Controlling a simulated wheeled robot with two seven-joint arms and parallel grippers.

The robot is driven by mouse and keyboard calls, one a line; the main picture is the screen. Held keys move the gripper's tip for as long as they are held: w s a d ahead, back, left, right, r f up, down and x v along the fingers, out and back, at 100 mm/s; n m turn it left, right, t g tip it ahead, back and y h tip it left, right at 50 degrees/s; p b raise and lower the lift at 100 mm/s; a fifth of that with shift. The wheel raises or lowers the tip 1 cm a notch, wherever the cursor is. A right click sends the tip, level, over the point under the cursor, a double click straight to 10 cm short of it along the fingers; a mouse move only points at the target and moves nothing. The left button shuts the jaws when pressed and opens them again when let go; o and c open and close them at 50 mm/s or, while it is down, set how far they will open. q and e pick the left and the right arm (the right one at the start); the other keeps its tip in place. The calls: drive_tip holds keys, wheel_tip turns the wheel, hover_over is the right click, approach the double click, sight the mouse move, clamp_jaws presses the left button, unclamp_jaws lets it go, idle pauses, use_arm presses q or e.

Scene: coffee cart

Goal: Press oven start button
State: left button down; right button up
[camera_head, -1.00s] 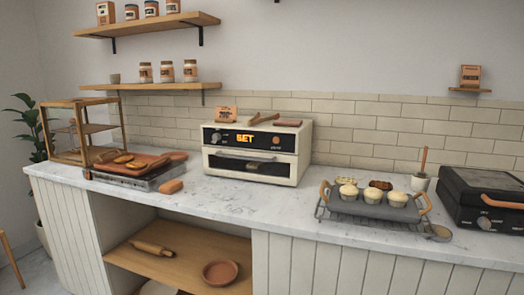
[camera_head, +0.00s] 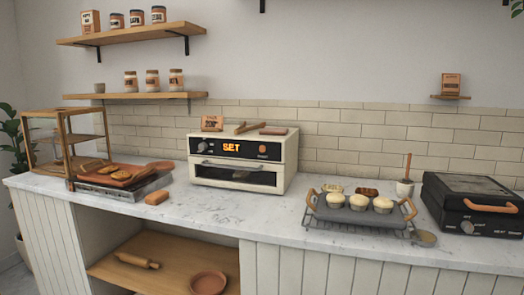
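The cream oven (camera_head: 243,160) stands on the marble counter near the middle of the view. Its black control panel (camera_head: 275,150) carries a lit orange display reading SET (camera_head: 231,148). A silver knob (camera_head: 203,146) is left of the display. A round orange button (camera_head: 263,149) is right of it; its label is too small to read. The oven door (camera_head: 232,176) with its bar handle is shut. Neither of my grippers is in view.
A tray of cupcakes (camera_head: 325,212) sits on a wire rack right of the oven, with a black press grill (camera_head: 470,205) beyond. Left are a tray of baked goods (camera_head: 98,180) and an orange block (camera_head: 157,198). The counter before the oven (camera_head: 250,210) is clear.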

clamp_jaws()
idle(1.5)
